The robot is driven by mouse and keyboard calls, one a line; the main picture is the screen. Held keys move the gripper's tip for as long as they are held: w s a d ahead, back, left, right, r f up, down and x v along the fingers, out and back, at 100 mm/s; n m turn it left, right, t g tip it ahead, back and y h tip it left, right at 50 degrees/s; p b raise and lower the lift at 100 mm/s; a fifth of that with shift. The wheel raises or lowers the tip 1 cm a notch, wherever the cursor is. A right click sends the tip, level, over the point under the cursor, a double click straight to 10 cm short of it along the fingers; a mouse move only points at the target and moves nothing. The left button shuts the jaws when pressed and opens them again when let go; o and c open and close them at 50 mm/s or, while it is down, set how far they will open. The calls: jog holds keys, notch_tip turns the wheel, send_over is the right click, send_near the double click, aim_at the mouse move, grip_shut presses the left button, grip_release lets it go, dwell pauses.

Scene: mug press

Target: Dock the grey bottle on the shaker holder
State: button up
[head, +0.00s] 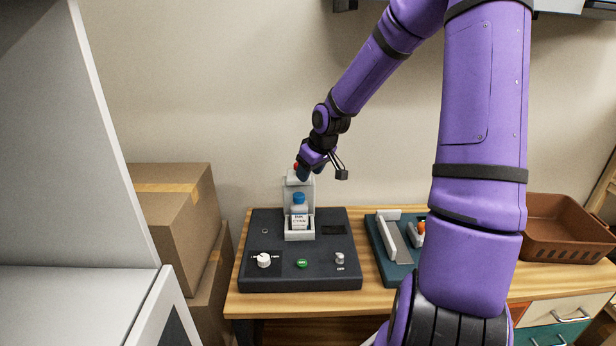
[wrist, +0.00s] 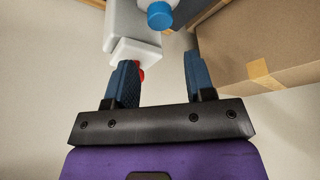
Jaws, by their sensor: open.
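The bottle (head: 299,209), pale with a blue cap, stands upright in the shaker holder (head: 299,235), a light grey bracket with a tall back plate. The bottle's lower part is inside the holder's front pocket. My gripper (head: 321,176) is above the holder, near the top of its back plate, apart from the bottle. In the wrist view my gripper (wrist: 160,62) has its two blue fingers spread with nothing held between them. The blue cap (wrist: 160,15) lies beyond the fingertips there. A red part (wrist: 141,74) at the holder's top shows beside the left finger, partly hidden by it.
The holder rises from a dark console (head: 299,277) with a white knob (head: 264,260), a green button (head: 302,263) and a small switch. A teal-based fixture (head: 385,250) stands to the right, then a brown basket (head: 560,230). Cardboard boxes (head: 175,205) stand left of the table.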

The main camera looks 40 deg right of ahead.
jog(key=s+a+r+h, duration=0.3)
jog(key=s+a+r, duration=0.8)
jog(key=s+r, duration=0.35)
jog(key=s+a+r+m+y, duration=0.1)
jog(key=s+a+r, duration=0.1)
jog(key=s, duration=0.5)
jog(key=s+a+r+m+y, duration=0.1)
jog(key=s+a+r, duration=0.2)
jog(key=s+r, duration=0.2)
jog(key=s, duration=0.3)
jog(key=shift+s+t, duration=0.25)
jog(key=shift+t, duration=0.05)
jog(key=shift+a, duration=0.1)
